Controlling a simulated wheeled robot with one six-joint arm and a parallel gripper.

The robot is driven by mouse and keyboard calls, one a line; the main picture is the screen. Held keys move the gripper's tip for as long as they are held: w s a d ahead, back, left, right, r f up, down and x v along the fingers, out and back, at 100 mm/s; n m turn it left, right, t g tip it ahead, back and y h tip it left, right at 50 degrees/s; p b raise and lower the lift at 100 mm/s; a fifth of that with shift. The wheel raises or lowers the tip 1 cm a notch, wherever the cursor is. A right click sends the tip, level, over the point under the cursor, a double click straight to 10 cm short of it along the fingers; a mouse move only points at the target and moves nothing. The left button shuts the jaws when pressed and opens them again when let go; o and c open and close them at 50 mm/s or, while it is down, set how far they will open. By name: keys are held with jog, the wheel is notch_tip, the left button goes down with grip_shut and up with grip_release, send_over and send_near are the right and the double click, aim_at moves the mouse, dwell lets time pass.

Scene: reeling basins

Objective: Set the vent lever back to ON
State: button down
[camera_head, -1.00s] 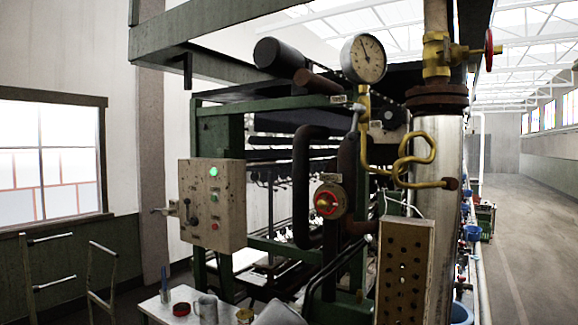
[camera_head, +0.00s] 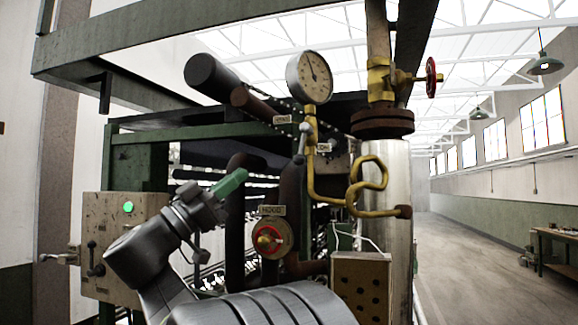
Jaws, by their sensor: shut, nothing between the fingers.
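A small lever with a pale grey ball knob (camera_head: 304,128) stands nearly upright below the round gauge, between two small label plates. The lettering on these plates is too small to read, so I cannot confirm which is the vent lever or its ON mark. Another lever with a dark knob (camera_head: 92,245) is on the front of the control box. My gripper (camera_head: 232,183) has green fingers, is shut and empty, and points up and right. In the picture it is left of and below the grey-knobbed lever, apart from it.
The control box (camera_head: 125,220) with a lit green lamp stands left. A thick silver pipe (camera_head: 397,230) rises at right, with open floor beyond.

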aim_at(295, 157)
jog(key=shift+w+d+f+p+x, duration=0.3)
jog(key=shift+p+x, duration=0.75)
jog(key=shift+x, duration=1.05)
jog(key=shift+w+d+f+p+x, duration=0.1)
jog(key=shift+f+p+x, duration=0.3)
jog(key=shift+p+x, duration=1.25)
jog(key=shift+w+d+f+p+x, duration=0.2)
jog(key=shift+f+p+x, duration=0.25)
jog(key=shift+x, duration=2.15)
jog(key=d+f+b, duration=0.1)
jog(key=b, duration=0.5)
jog(key=shift+s+d, duration=0.1)
jog(key=shift+d, duration=0.1)
jog(key=shift+d+r+b, duration=0.1)
jog(key=shift+r+b, duration=0.2)
jog(key=shift+b, duration=0.25)
jog(key=shift+s+f+b, duration=0.15)
jog(key=shift+s+b, duration=0.05)
jog(key=shift+b, duration=0.1)
